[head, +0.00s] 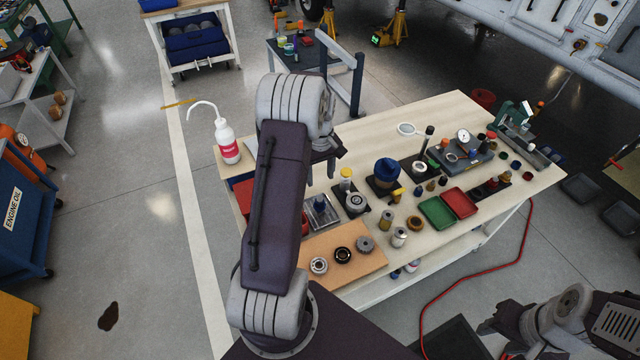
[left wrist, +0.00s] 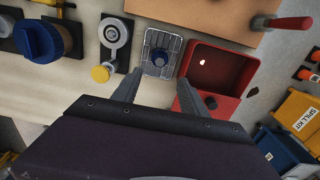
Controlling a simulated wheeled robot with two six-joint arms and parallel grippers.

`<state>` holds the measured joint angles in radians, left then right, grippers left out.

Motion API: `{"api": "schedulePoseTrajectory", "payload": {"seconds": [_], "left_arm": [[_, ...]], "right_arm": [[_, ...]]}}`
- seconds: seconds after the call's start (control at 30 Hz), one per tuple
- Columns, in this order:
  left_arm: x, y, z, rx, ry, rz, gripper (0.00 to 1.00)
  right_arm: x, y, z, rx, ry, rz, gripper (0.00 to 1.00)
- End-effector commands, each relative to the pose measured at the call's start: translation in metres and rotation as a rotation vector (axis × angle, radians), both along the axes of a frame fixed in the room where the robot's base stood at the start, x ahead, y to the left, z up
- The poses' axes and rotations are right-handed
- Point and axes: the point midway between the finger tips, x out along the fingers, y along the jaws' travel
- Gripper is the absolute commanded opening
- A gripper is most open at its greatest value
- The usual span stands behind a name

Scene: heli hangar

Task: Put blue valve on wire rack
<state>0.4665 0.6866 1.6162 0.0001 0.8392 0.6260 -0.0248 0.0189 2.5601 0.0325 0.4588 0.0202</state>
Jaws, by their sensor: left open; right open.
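The wire rack (left wrist: 149,67) lies on the table between a red bin and a grey round fitting in the left wrist view. In the head view the rack (head: 321,212) shows just right of my left arm. My left gripper (left wrist: 159,80) is open and empty, its fingers above the near side of the rack and apart from the valve. In the head view my arm hides most of that gripper. My right gripper (head: 497,333) is open at the lower right, away from the table.
A red bin (left wrist: 236,58) with a dark piece inside stands beside the rack. A larger blue knob (head: 387,170) stands on a dark pad. A white wash bottle (head: 228,143) stands at the table's left edge. Green and red trays (head: 437,212) lie farther right.

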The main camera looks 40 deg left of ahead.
Motion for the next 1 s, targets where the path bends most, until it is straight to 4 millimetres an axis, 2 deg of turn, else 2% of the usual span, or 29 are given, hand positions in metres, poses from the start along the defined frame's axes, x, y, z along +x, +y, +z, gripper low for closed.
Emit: {"api": "schedulePoseTrajectory", "payload": {"seconds": [0.1, 0.17, 0.27, 0.33, 0.4, 0.53, 0.6, 0.7, 1.0], "left_arm": [[0.000, -0.001, 0.003, 0.000, -0.001, -0.005, 0.51], [-0.002, -0.011, 0.006, 0.000, -0.004, -0.041, 0.51], [-0.013, -0.053, 0.018, 0.006, -0.021, -0.216, 0.51], [-0.032, -0.093, 0.028, 0.012, -0.040, -0.401, 0.51], [-0.057, -0.129, 0.034, 0.018, -0.058, -0.585, 0.51], [-0.106, -0.174, 0.038, 0.031, -0.086, -0.870, 0.51], [-0.125, -0.187, 0.037, 0.036, -0.097, -0.973, 0.51], [-0.142, -0.195, 0.036, 0.041, -0.104, -1.054, 0.51], [-0.146, -0.196, 0.035, 0.041, -0.104, -1.071, 0.51]], "right_arm": [[0.000, 0.000, 0.000, 0.000, 0.000, 0.000, 0.45], [0.000, 0.000, 0.000, 0.000, 0.000, 0.000, 0.45], [0.000, 0.000, 0.000, 0.000, 0.000, 0.000, 0.45], [0.000, 0.000, 0.000, 0.000, 0.000, 0.000, 0.45], [0.000, 0.000, 0.000, 0.000, 0.000, 0.000, 0.45], [0.000, 0.000, 0.000, 0.000, 0.000, 0.000, 0.45], [0.000, 0.000, 0.000, 0.000, 0.000, 0.000, 0.45], [0.000, 0.000, 0.000, 0.000, 0.000, 0.000, 0.45], [0.000, 0.000, 0.000, 0.000, 0.000, 0.000, 0.45]]}}
